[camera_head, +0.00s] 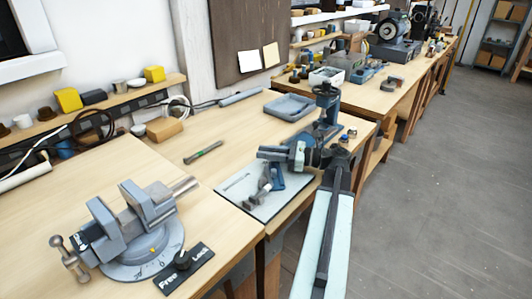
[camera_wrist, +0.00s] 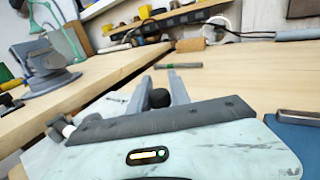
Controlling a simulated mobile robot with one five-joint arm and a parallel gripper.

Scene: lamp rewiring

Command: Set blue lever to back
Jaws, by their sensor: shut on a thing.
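In the wrist view my gripper (camera_wrist: 160,90) has its two grey fingers on either side of a black round knob (camera_wrist: 160,98), shut on it. The knob appears to be the end of the blue lever; the lever's shaft is hidden by my gripper's body. In the head view my gripper (camera_head: 272,154) is over the pale mat on the bench, above a small blue and grey device (camera_head: 277,179). The knob is hard to make out there, and which way the lever leans cannot be told.
A grey vise (camera_head: 135,222) on a round dial base stands at left, with a Free/Lock plate (camera_head: 184,268) beside it. A green screwdriver (camera_head: 203,152) and a blue-grey tray (camera_head: 288,107) lie beyond.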

